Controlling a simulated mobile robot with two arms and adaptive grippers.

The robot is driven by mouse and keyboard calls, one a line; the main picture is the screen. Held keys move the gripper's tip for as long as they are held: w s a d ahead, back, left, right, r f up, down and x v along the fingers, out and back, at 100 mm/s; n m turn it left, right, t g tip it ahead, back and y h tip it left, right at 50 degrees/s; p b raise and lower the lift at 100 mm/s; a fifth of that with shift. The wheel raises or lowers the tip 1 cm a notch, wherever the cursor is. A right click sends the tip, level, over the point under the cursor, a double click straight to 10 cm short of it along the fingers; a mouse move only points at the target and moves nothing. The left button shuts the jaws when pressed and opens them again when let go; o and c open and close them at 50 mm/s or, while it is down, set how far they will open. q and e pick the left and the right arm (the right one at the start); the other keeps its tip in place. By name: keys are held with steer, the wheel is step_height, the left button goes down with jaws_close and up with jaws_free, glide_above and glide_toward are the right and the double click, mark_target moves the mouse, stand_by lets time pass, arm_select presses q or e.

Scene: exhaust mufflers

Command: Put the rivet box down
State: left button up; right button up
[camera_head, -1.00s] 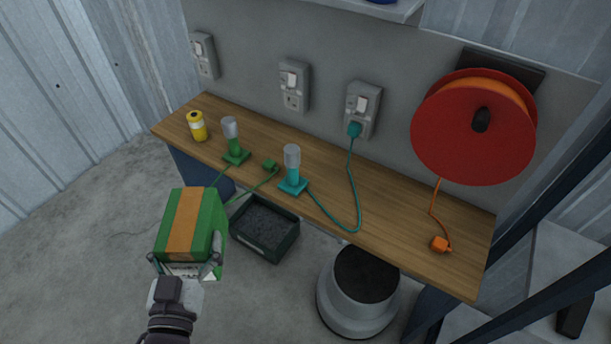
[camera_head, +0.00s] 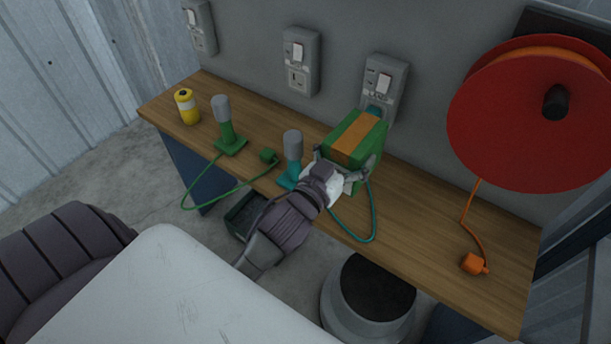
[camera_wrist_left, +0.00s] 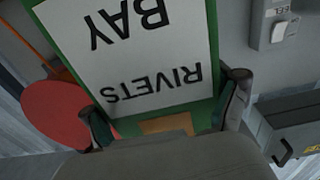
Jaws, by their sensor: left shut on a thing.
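The rivet box (camera_head: 358,137) is green with an orange band on top. In the left wrist view its white label (camera_wrist_left: 150,50) reads "RIVETS BAY", upside down. My left gripper (camera_head: 345,178) is shut on the rivet box, with a finger on each side. The box is over or on the wooden bench (camera_head: 430,225), near the wall and to the right of the teal riveter-like tool (camera_head: 292,158). I cannot tell whether its underside touches the bench top. My right gripper is not in view.
A green tool (camera_head: 226,130) and a yellow can (camera_head: 187,106) stand at the bench's left. A teal cord runs close to the box. A red cable reel (camera_head: 490,110) hangs at right, above an orange plug (camera_head: 474,264). Bare bench lies between box and plug.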

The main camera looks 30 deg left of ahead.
arm_select(q)
steer(key=shift+w+a+f+b, duration=0.2)
steer(key=shift+w+f+b, duration=0.15)
steer(key=shift+w, duration=0.25)
steer(key=shift+w+a+f+b, duration=0.2)
steer(key=shift+w+f, duration=0.1)
steer(key=shift+w, duration=0.25)
step_height(320, 180, down, 5)
steer(key=shift+w+f+b, duration=0.1)
steer(key=shift+b, duration=0.35)
steer(key=shift+f, duration=0.6)
step_height(320, 180, down, 2)
steer(key=shift+f+b, duration=0.2)
steer(key=shift+b, duration=0.15)
steer(key=shift+f, duration=0.3)
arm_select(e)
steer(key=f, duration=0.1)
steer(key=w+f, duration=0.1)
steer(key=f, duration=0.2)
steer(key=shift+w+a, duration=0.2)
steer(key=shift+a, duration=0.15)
arm_select(q)
steer(key=shift+f, duration=0.1)
